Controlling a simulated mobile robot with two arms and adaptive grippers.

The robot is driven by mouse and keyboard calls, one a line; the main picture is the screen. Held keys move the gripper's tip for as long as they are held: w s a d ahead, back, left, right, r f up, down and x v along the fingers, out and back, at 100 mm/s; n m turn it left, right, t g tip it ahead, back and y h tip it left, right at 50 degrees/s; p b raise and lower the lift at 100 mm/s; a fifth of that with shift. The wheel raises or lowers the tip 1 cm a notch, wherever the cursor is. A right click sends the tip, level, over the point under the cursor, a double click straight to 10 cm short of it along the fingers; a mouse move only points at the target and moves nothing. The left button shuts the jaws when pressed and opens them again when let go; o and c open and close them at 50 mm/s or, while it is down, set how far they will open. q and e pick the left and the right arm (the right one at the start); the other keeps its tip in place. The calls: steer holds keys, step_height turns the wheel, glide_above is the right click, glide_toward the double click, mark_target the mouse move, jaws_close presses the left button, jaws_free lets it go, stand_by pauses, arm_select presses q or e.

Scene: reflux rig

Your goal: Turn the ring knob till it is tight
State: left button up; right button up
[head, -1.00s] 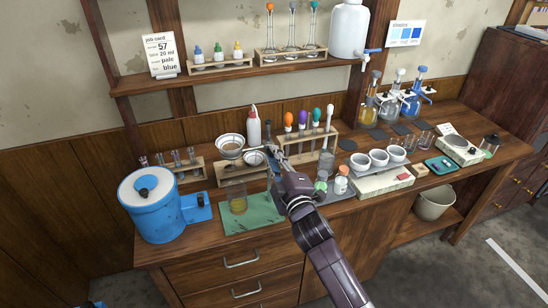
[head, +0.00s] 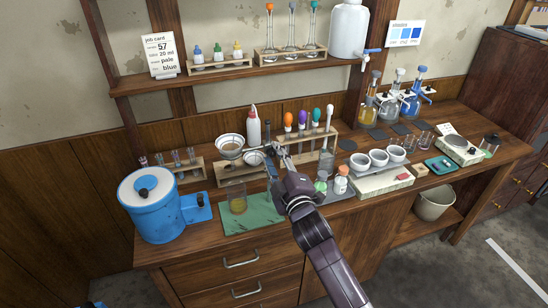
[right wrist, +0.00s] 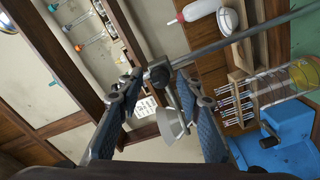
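The rod (right wrist: 215,45) of a stand runs slantwise across the right wrist view. A dark clamp piece with a knob (right wrist: 158,74) sits at its end, between my right fingertips. My right gripper (right wrist: 159,84) looks open around it, with gaps at the sides; I cannot tell whether a finger touches. A pale grey cone (right wrist: 171,124) hangs near the right finger. In the head view my right gripper (head: 278,151) is beside the funnel (head: 230,145) and hides most of the knob area.
A beaker with amber liquid (head: 238,204) stands on a green mat (head: 262,211) below the funnel. A blue tub (head: 152,216) is at the left. A rack (head: 305,134) with coloured droppers stands behind my gripper. Bottles (head: 341,182) and white cups stand close at the right.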

steer(key=shift+s+d+f, duration=0.1)
steer(key=shift+s+d, duration=0.1)
steer(key=shift+s, duration=0.35)
steer(key=v, duration=1.1)
steer(key=shift+w, duration=0.1)
